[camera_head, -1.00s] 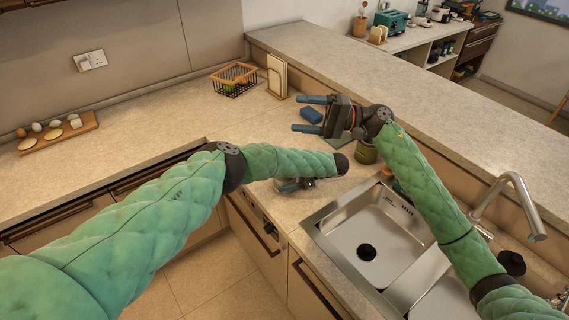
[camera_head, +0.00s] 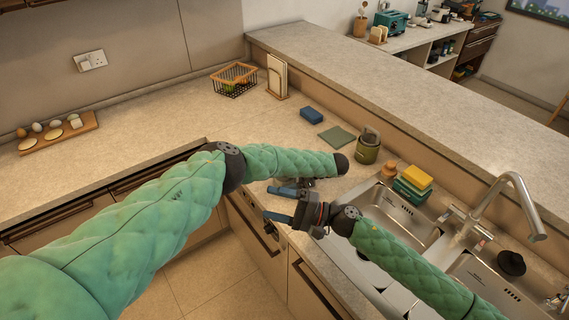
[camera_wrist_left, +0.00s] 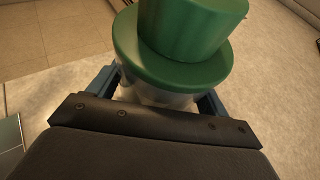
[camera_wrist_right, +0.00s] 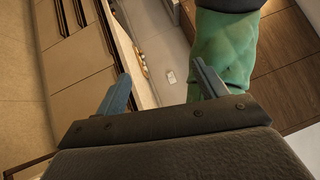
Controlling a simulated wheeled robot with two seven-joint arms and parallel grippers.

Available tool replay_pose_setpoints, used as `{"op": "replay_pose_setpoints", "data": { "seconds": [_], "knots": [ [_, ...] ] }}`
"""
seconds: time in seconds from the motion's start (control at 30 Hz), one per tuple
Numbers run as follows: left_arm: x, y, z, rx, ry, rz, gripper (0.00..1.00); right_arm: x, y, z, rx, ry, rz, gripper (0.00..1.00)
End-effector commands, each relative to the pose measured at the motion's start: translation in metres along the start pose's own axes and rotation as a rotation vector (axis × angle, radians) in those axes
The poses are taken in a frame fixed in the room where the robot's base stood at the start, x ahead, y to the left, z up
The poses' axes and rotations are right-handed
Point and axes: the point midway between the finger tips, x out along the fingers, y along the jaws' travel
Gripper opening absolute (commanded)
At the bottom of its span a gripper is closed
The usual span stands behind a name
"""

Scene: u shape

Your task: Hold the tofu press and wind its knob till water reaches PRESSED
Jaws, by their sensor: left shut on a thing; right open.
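The tofu press (camera_wrist_left: 190,45) shows in the left wrist view with a green round knob or top over a pale body. My left gripper (camera_wrist_left: 155,88) is shut on its body, one finger on each side below the green part. In the head view my left forearm hides this gripper and most of the press. My right gripper (camera_head: 271,203) is open and empty, just below the left forearm's end and near the counter's front edge. In the right wrist view its fingers (camera_wrist_right: 161,72) are apart with nothing between them. The water level and PRESSED mark are not visible.
The sink (camera_head: 402,222) lies to the right, with a tap (camera_head: 520,200). Behind are a green canister (camera_head: 368,148), a green cloth (camera_head: 337,137), a blue sponge (camera_head: 311,115) and stacked sponges (camera_head: 414,180). A wire basket (camera_head: 234,82) and egg board (camera_head: 60,133) stand farther left.

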Motion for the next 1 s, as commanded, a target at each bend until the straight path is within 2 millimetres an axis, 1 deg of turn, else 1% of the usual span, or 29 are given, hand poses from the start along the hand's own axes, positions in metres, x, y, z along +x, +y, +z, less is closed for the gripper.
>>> {"op": "replay_pose_setpoints", "data": {
  "seconds": [0.03,0.1,0.2,0.4,0.5,0.57,0.7,0.77,1.0],
  "knots": [
    [0.0,0.0,0.001,-0.001,0.0,0.0,0.42,0.011,0.024,-0.004,0.01,-0.006,0.033,0.71],
    [0.0,0.0,0.001,-0.001,0.0,0.0,0.42,0.024,0.054,-0.009,0.018,-0.013,0.083,0.71],
    [0.0,0.0,0.001,-0.001,0.0,0.0,0.42,0.038,0.089,-0.018,0.025,-0.02,0.142,0.71],
    [0.0,0.0,0.001,-0.001,0.0,0.0,0.42,0.062,0.146,-0.037,0.046,0.006,0.239,0.71],
    [0.0,0.0,0.001,-0.001,0.0,0.0,0.42,0.077,0.167,-0.054,0.076,0.073,0.26,0.71],
    [0.0,0.0,0.001,-0.001,0.0,0.0,0.42,0.084,0.172,-0.063,0.1,0.122,0.255,0.71],
    [0.0,0.0,0.001,-0.001,0.0,0.0,0.42,0.098,0.172,-0.085,0.159,0.247,0.212,0.71],
    [0.0,0.0,0.001,-0.001,0.0,0.0,0.42,0.103,0.169,-0.094,0.19,0.308,0.183,0.71],
    [0.0,0.0,0.001,-0.001,0.0,0.0,0.42,0.118,0.15,-0.133,0.331,0.562,0.015,0.71]
  ]
}}
